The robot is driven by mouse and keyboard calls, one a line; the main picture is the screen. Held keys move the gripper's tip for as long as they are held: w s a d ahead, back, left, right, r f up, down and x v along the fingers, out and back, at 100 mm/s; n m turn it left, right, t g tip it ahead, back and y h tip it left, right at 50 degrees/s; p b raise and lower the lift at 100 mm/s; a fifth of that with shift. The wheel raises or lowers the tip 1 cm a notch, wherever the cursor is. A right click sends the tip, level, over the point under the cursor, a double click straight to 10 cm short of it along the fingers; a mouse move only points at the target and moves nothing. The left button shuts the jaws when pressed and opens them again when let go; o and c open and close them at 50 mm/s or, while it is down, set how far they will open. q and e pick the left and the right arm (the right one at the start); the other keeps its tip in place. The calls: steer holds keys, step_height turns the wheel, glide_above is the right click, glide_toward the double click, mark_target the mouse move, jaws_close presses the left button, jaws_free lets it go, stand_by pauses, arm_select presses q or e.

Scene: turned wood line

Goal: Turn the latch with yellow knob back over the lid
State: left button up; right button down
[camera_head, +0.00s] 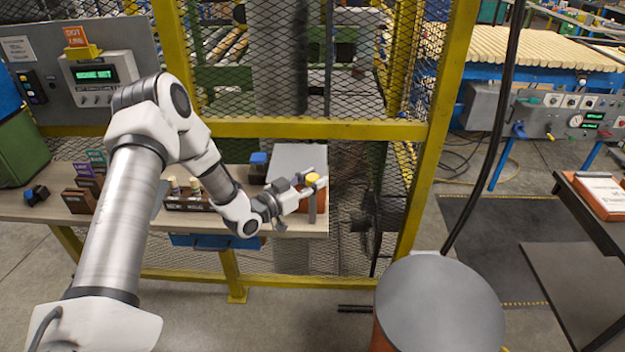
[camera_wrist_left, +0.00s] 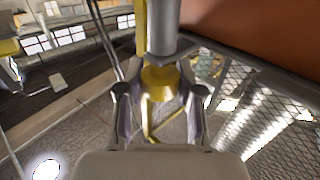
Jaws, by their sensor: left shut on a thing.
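The yellow knob (camera_head: 313,178) sits at the top of a grey latch bar (camera_head: 312,207) at the front right of a box. The bar hangs down over the box's orange-brown front. The box's grey lid (camera_head: 299,157) appears flat, behind my gripper. My left gripper (camera_head: 316,184) reaches in from the left and is shut on the knob. In the left wrist view the knob (camera_wrist_left: 160,83) lies between the two fingers, with the grey bar (camera_wrist_left: 163,35) beyond it and the orange-brown box side at upper right. My right gripper is not in view.
The box stands at the right end of a wooden bench (camera_head: 285,222). A blue-topped item (camera_head: 258,163) and a rack of pegs (camera_head: 185,200) stand left of it. A yellow-framed mesh fence (camera_head: 330,129) rises behind. A round grey-topped object (camera_head: 440,305) stands in front, lower right.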

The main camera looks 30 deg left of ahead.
arm_select(q)
steer(key=o, duration=1.2)
steer(key=v, duration=1.2)
